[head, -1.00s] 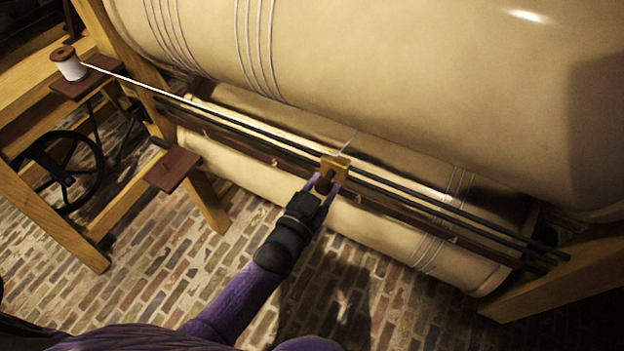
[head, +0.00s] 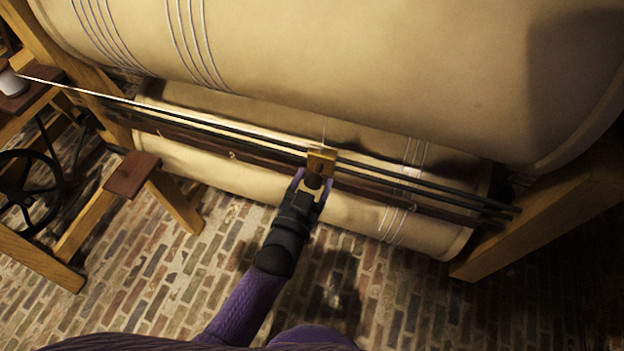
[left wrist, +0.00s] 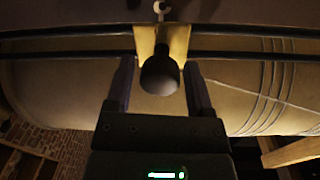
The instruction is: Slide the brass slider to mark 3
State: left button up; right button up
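The brass slider (head: 321,160) sits on two dark parallel rails (head: 440,187) in front of the large pale drum. It has a dark round knob, which shows in the left wrist view (left wrist: 160,75) in front of the brass plate. My left gripper (head: 313,184) is at the slider, with one finger on each side of the knob. In the left wrist view (left wrist: 160,62) narrow gaps show between the fingers and the knob. Small pale spots (head: 232,155) show along the wooden bar below the rails. No numbers are readable, so I cannot tell which is mark 3. My right gripper is not in view.
A large pale drum (head: 350,60) with cord wraps hangs above the rails, and a lower roll (head: 260,190) lies behind them. A white cord (head: 75,88) runs from a spool (head: 10,82) at far left. A wooden frame post (head: 540,220) stands at right.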

pick_arm(q)
jog(key=shift+o, duration=0.7)
jog(key=shift+s+a+r, duration=0.1)
jog(key=shift+s+a, duration=0.05)
jog(key=shift+s, duration=0.25)
jog(key=p+v, duration=0.2)
jog(key=v, duration=0.7)
